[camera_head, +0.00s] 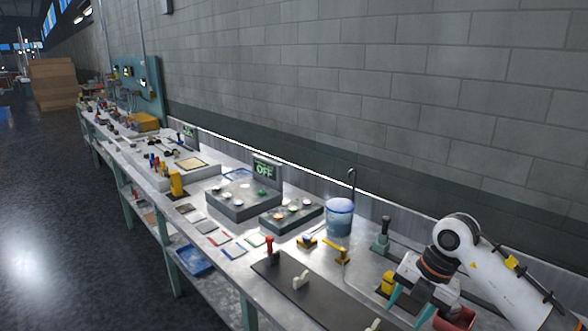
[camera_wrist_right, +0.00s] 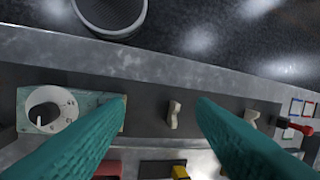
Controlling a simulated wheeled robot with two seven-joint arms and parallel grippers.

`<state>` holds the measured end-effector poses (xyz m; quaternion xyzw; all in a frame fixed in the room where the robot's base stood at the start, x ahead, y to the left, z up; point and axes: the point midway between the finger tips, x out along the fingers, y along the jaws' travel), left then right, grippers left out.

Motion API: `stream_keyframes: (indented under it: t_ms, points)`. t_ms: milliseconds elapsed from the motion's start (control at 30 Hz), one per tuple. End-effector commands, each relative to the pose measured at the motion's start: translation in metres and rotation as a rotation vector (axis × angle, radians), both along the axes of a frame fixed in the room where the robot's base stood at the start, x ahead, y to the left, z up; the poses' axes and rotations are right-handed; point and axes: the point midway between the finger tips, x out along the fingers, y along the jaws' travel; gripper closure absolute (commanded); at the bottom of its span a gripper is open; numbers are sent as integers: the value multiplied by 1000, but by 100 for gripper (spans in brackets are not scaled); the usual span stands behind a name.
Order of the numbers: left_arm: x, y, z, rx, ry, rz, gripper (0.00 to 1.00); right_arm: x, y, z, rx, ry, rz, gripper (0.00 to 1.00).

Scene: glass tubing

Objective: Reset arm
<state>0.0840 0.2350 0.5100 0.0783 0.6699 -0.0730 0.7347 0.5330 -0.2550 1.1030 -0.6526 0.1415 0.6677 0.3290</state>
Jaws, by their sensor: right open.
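My right gripper (camera_head: 409,306) is over the right end of the workbench in the head view, reaching down with its teal fingers spread. The right wrist view shows the same two fingers (camera_wrist_right: 162,108) wide apart with nothing held between them. A small cream-coloured hook-like piece (camera_wrist_right: 173,114) on a dark strip shows in the gap beyond them. My left gripper is in neither view.
The metal bench (camera_head: 232,272) runs along a grey block wall. Floor at left is clear.

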Motion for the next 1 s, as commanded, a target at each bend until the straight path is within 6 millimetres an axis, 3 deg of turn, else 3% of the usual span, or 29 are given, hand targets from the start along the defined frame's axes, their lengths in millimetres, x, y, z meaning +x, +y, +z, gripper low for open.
stream_keyframes:
  t_ms: [100,200,300,400,533,667,767,833,1000]
  points:
    - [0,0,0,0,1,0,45,-11,88,-9,348,-110,157,49]
    - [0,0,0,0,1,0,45,-26,154,10,690,-234,212,49]
    - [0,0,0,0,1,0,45,-37,194,45,1015,-360,168,49]
    - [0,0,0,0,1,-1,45,-40,206,82,1300,-484,21,49]
    - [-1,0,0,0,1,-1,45,-33,184,113,1570,-620,-312,49]
    - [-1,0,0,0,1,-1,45,-22,135,105,1680,-699,-767,49]
    - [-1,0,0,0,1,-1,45,-22,93,69,1633,-698,-1157,49]
    - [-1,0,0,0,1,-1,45,-31,67,33,1536,-657,-1426,49]
    - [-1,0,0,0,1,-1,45,-90,32,-66,1141,-439,-1934,49]
